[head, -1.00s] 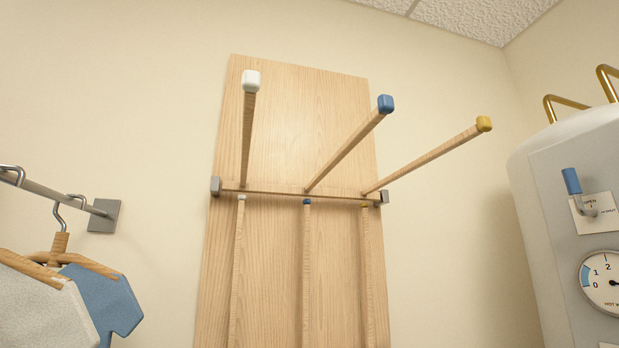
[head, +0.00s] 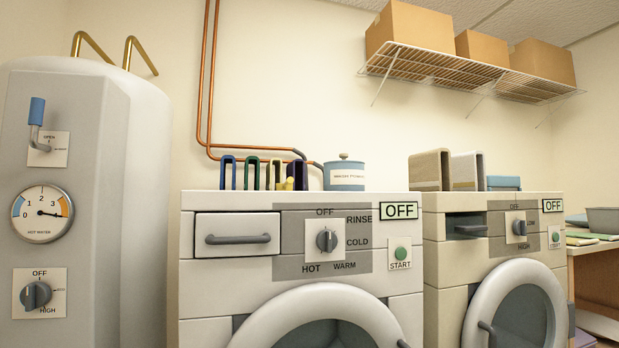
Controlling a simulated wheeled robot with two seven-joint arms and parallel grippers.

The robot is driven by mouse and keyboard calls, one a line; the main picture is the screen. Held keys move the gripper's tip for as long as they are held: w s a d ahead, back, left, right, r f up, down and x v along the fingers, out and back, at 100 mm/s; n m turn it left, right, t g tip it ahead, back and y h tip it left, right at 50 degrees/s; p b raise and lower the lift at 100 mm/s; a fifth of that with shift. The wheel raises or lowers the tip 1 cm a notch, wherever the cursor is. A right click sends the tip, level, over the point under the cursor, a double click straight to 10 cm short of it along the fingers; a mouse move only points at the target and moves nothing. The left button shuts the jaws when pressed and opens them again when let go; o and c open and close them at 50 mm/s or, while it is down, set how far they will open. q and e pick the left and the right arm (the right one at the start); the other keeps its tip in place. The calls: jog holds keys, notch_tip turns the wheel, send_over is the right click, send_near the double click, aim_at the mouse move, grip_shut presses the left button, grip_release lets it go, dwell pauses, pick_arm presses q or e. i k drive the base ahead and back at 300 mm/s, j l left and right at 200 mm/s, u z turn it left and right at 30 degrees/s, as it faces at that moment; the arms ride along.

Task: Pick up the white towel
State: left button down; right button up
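I cannot make out a white towel for certain. Folded-looking pieces stand on top of the right machine: a tan one (head: 430,170), a whitish one (head: 467,171) and a low blue one (head: 503,183). I cannot tell whether they are towels or boxes. Folded green and yellow cloths (head: 585,238) lie on the table at the far right edge. A pale item (head: 598,323) shows low under that table, too partly seen to name. Neither of my grippers is in view.
Two front-loading machines stand side by side, the left (head: 230,280) and right (head: 450,275), both reading OFF. A grey water heater (head: 90,170) stands at left. A wire shelf (head: 470,75) with cardboard boxes hangs above.

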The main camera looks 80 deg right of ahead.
aim_at(468, 169)
jog(key=z, duration=3.7)
